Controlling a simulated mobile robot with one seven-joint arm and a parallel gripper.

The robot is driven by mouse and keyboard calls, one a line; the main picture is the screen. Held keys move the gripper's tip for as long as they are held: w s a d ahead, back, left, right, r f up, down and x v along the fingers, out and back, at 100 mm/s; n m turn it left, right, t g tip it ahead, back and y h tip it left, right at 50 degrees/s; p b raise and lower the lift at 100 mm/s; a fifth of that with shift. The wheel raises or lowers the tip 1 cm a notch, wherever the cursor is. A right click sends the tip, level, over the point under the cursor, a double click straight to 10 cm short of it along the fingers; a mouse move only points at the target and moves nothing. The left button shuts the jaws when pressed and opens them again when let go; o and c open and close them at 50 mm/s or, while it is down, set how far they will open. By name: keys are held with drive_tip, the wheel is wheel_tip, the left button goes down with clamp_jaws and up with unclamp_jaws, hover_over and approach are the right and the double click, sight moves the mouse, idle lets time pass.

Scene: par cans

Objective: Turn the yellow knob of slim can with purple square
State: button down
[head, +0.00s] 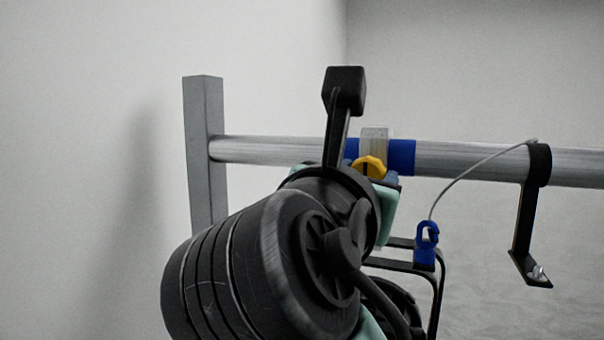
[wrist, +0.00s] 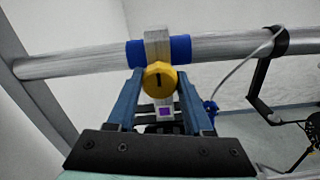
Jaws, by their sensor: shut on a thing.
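The yellow knob (wrist: 160,79) sits on a pale clamp (wrist: 157,46) on the horizontal pipe, and it shows in the head view (head: 370,166) just right of my wrist. My gripper (wrist: 160,82) has its two blue fingers on either side of the knob and is shut on it. A small purple square (wrist: 166,112) on a pale patch shows between the fingers, below the knob. The slim can's body is mostly hidden by my gripper and arm; part of its black bracket (head: 438,285) shows in the head view.
The grey pipe (head: 470,162) runs from a post (head: 204,150) at left, with a blue band (head: 402,157) around it at the clamp. A black hook (head: 523,225) hangs at right. A cable runs from there to a blue connector (head: 427,246).

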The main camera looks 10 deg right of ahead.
drive_tip(key=shift+m, duration=0.4)
